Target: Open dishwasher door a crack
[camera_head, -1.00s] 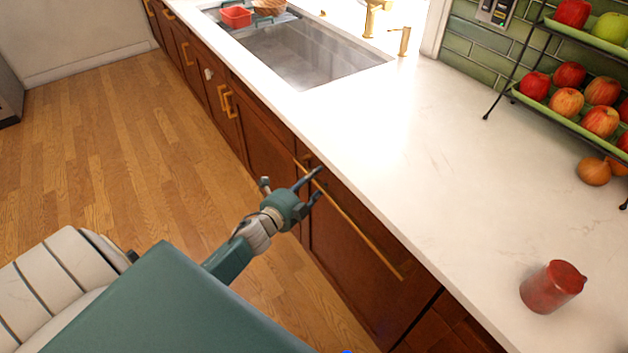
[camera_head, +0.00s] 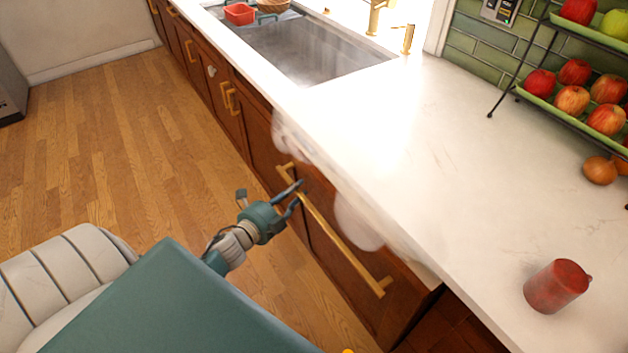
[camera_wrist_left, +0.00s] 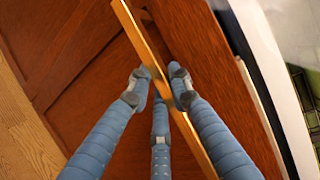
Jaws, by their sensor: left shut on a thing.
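The dishwasher door (camera_head: 335,262) is a brown wooden panel under the counter, tipped out a little at its top. White steam rises from the gap along its top edge. Its long gold bar handle (camera_head: 345,250) runs along the upper part of the door. My left gripper (camera_head: 292,194) is shut on the handle near its far end. In the left wrist view the handle (camera_wrist_left: 195,145) passes between the fingers (camera_wrist_left: 160,88), and a dark gap shows beside the door's top edge. My right gripper is not in view.
The white counter (camera_head: 430,150) lies above the door, with a red canister (camera_head: 556,286) at its near right. A sink (camera_head: 300,48) and gold-handled cabinets are farther along. A rack of apples (camera_head: 570,90) stands at the right. The wooden floor (camera_head: 120,150) at left is clear.

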